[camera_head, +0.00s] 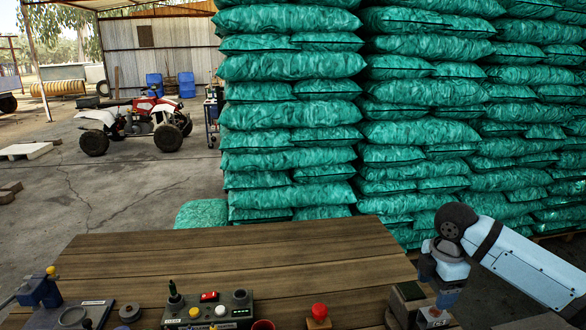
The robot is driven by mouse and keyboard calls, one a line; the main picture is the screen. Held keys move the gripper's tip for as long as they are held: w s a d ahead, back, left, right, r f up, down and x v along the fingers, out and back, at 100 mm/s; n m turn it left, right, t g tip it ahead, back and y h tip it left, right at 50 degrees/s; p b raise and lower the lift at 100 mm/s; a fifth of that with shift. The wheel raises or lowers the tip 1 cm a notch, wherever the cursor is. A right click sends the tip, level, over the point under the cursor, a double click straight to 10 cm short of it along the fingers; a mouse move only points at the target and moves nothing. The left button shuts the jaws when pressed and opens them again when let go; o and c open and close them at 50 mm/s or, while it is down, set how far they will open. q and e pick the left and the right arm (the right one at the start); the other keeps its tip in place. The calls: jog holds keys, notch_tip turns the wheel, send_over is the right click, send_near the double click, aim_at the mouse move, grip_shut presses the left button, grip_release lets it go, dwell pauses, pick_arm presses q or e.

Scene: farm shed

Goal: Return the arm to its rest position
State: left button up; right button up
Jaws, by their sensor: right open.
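My right arm comes in from the right edge, with a white link, a dark round elbow-like joint and a pale wrist pointing down. My right gripper (441,290) is at the lower right, by the right end of the wooden table (230,262). It is open, and its fingers are hard to tell apart from the small labelled block and dark box (407,293) beside and below it. I cannot tell whether it touches them. I see nothing held in it. My left arm and left gripper are not in view.
On the table's front stand a control box (208,311) with buttons and a lever, a red-knobbed wooden block (318,317) and a blue lever device (40,290). The table's middle is clear. Stacked green sacks (290,107) rise behind. A quad bike (135,118) stands farther back.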

jog(key=s+a+f+m+t+y, duration=0.25)
jog(key=s+a+f+m, duration=0.25)
jog(key=s+a+f, duration=0.85)
jog(key=s+d+f+m+h, duration=0.1)
jog(key=s+d+m, duration=0.2)
jog(key=s+m, duration=0.45)
jog(key=s+d+f+m+h, duration=0.1)
jog(key=s+d+m, duration=0.25)
jog(key=s, duration=0.75)
jog(key=w+a+f+t+y+p, duration=0.2)
jog(key=w+a+f+t+p, duration=0.1)
jog(key=w+a+f+t, duration=0.3)
notch_tip(320, 180, down, 4)
jog(key=shift+a+r+t+y, duration=0.25)
jog(key=shift+a+t+y, duration=0.15)
jog(key=shift+t, duration=0.75)
